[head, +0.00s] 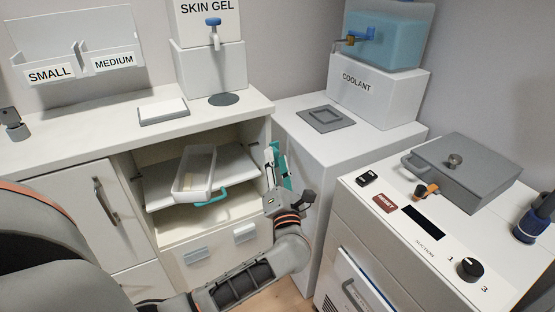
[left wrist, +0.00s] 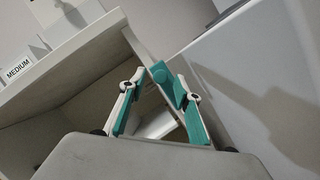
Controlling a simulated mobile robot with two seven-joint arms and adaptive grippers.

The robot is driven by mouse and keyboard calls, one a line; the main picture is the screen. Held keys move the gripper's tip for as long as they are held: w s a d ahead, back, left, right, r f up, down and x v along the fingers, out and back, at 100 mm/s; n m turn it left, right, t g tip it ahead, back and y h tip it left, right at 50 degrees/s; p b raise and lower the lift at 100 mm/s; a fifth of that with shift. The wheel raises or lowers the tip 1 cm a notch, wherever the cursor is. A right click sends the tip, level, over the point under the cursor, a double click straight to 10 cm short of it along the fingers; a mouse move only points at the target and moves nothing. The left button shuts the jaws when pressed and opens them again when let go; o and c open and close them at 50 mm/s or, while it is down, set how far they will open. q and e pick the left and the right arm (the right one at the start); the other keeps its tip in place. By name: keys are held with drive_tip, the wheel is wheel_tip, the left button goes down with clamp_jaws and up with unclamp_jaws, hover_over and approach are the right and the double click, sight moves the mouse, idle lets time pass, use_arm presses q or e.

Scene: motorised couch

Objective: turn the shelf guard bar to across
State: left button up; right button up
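My left gripper (head: 271,160) is at the right end of the open shelf bay, beside the cabinet's right post. In the left wrist view, its two teal-padded fingers (left wrist: 160,85) are spread apart. A teal piece with a rounded end (left wrist: 162,73) shows between the fingertips, close to the right finger; it looks like the guard bar's end, but I cannot tell whether it touches. In the head view the gripper and arm cover most of that spot, so the bar's angle is unclear. My right gripper is out of view.
The tilted shelf (head: 240,162) carries a white tray (head: 192,178), with a teal curved handle (head: 212,198) at its front. The counter (head: 90,127) is above. A white coolant stand (head: 300,150) is close on the right, with a narrow gap between.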

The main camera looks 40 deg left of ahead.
use_arm(q)
drive_tip(key=shift+w+a+r, duration=0.1)
drive_tip(key=shift+w+a, duration=0.25)
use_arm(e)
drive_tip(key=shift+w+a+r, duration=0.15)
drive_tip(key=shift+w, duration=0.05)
